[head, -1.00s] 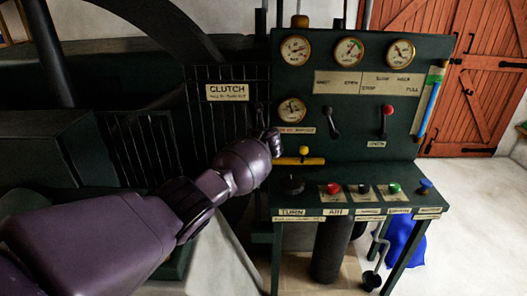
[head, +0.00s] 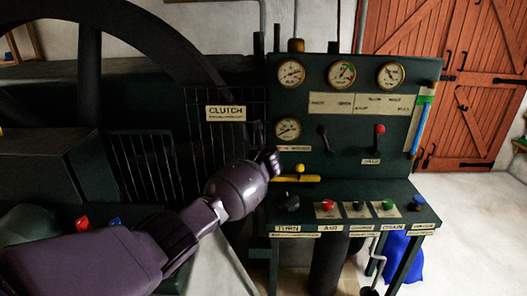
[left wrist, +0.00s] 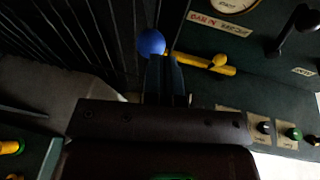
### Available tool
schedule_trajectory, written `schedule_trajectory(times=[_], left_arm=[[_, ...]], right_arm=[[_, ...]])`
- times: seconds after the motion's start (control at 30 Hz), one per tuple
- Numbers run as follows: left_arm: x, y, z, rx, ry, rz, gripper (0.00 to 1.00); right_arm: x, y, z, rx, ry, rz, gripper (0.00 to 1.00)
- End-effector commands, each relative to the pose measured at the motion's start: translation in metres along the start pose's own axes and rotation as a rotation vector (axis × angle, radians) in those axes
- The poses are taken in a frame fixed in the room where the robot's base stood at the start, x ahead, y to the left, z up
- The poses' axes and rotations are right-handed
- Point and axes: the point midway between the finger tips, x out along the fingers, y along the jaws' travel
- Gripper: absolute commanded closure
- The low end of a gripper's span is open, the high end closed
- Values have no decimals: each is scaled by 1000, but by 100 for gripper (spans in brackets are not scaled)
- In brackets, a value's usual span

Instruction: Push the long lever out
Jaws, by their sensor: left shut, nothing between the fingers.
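A blue ball knob (left wrist: 151,42) shows in the left wrist view right at my left fingertips; it looks like the end of a lever, but its shaft is hidden or too dark to make out. I cannot tell whether the fingers touch it. In the head view my gripper hides this spot. My left gripper (head: 269,160) is shut and empty, below and right of the CLUTCH sign (head: 226,113), at the panel's left edge. In the left wrist view the closed fingers (left wrist: 165,75) point up toward the knob. My right gripper is not in view.
The dark green panel (head: 350,140) carries gauges, a black lever (head: 325,139), a red-knobbed lever (head: 380,142) and a yellow bar with ball (head: 299,169). Several buttons sit on the shelf below. A dark barred guard (head: 150,155) stands left. Free floor (head: 480,220) lies right.

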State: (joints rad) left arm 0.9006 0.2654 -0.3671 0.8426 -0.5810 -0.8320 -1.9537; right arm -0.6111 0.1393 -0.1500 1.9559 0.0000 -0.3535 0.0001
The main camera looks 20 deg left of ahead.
Motion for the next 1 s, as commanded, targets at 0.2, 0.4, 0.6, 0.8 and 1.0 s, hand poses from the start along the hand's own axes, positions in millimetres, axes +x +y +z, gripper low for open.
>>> schedule_trajectory(times=[0.2, 0.4, 0.6, 0.8, 1.0], left_arm=[[-21, 0, 7, -2, -1, -1, 100], [-42, -1, 13, -1, -1, 0, 100], [-60, -1, 18, -1, 0, 0, 100], [-69, -1, 21, 1, 1, 1, 100], [-71, -1, 21, 0, 1, 0, 100]], right_arm=[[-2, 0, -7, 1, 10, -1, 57], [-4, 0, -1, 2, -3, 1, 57], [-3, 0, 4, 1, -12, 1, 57], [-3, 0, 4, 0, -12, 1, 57], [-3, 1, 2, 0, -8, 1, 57]])
